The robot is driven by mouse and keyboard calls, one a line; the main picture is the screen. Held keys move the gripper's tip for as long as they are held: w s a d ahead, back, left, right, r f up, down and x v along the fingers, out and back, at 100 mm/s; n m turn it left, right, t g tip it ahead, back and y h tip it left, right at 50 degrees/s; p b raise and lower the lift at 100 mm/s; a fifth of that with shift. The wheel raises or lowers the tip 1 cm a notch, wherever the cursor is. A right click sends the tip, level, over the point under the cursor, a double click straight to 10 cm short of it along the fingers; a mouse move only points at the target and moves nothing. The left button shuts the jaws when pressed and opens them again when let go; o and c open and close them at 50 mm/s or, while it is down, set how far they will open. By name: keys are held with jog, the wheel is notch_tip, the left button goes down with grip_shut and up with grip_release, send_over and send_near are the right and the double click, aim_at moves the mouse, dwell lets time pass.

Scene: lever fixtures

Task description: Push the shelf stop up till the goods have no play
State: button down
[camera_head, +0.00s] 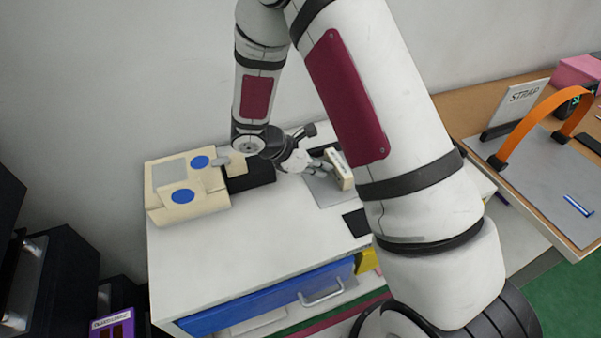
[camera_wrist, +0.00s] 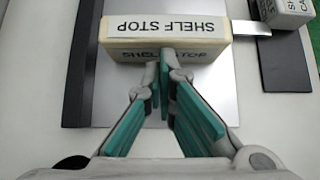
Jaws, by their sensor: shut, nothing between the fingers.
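The shelf stop is a cream block (camera_wrist: 165,35) with a white label reading SHELF STOP. In the wrist view it lies across a grey metal plate (camera_wrist: 160,111). In the head view the block (camera_head: 340,169) stands on the cabinet top, partly hidden by my arm. My gripper (camera_wrist: 165,60) is shut and empty, its fingertips at the near face of the block; I cannot tell whether they touch it. In the head view my gripper (camera_head: 322,166) is left of the block. The goods cannot be made out for certain.
A dark strip (camera_wrist: 84,65) runs along the plate's left side. A small labelled block (camera_wrist: 286,12) stands at the upper right. A cream box with blue discs (camera_head: 186,185) sits at the cabinet's left. The white cabinet top (camera_head: 250,245) is clear in front.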

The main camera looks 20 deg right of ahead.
jog(key=d, duration=1.5)
jog(key=shift+d+b, duration=0.1)
jog(key=shift+b, duration=0.25)
